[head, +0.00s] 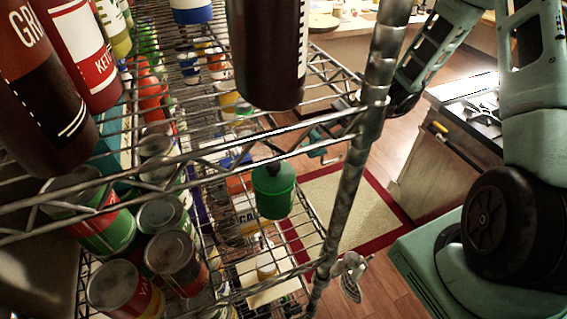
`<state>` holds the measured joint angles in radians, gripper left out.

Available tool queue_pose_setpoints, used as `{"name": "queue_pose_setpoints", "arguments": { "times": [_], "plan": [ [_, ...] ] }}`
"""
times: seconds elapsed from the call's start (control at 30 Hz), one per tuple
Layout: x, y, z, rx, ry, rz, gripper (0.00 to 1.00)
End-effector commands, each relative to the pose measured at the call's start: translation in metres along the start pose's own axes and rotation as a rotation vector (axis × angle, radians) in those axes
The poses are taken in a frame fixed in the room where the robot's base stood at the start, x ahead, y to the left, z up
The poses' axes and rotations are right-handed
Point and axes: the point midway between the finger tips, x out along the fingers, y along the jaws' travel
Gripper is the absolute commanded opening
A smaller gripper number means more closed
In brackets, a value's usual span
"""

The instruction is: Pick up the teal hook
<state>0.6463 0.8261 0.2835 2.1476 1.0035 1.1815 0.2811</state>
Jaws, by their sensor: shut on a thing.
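The teal hook (318,143) is a small teal piece, seen through and behind the wire rack in the middle of the head view. My gripper (336,128) is a dark shape at the end of my arm, reaching in from the right behind the rack's post. It is shut on the hook. The post, the shelf wires and a dark bottle partly hide the fingers and the hook, so the exact grip does not show.
A wire rack (372,100) fills the left and middle, crowded with bottles, cans (172,255) and a green container (273,190). A red-bordered mat (345,200) lies on the wooden floor. A cabinet (440,175) with metal items on top stands at right.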

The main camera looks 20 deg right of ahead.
Motion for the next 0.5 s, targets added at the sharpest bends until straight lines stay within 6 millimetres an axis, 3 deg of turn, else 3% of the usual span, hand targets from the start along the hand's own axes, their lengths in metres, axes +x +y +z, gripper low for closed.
{"name": "queue_pose_setpoints", "arguments": {
  "times": [0.5],
  "plan": [
    [-0.038, -0.001, -0.011, 0.000, -0.001, -0.003, 0.03]
  ]
}}
